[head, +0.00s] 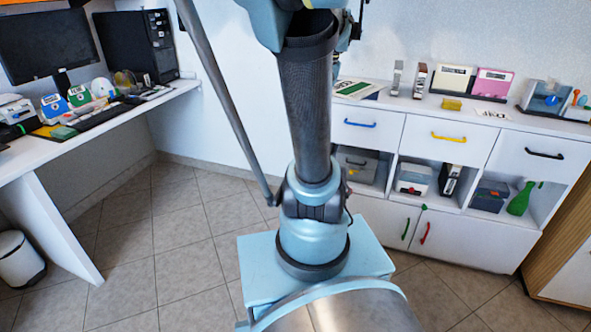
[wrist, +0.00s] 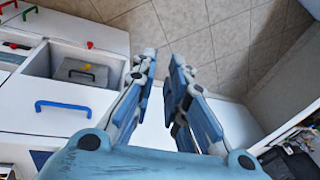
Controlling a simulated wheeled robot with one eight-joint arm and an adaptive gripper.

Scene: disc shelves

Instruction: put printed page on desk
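A white sheet with green print (head: 357,87) lies on top of the white cabinet, just right of my arm in the head view. It looks like the printed page, though its print is too small to read. The white desk (head: 24,158) stands at the left, its surface crowded along the back. My gripper (wrist: 163,72) shows in the wrist view with its two fingers apart and nothing visible between them. It points down toward the tiled floor between cabinet and desk. In the head view the gripper itself cannot be made out.
The cabinet (head: 395,120) has drawers with coloured handles and open shelves below. A monitor (head: 45,42), a black computer tower (head: 137,45) and a keyboard (head: 100,115) stand on the desk. A white bin (head: 18,262) stands below. The tiled floor (head: 180,210) between is clear.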

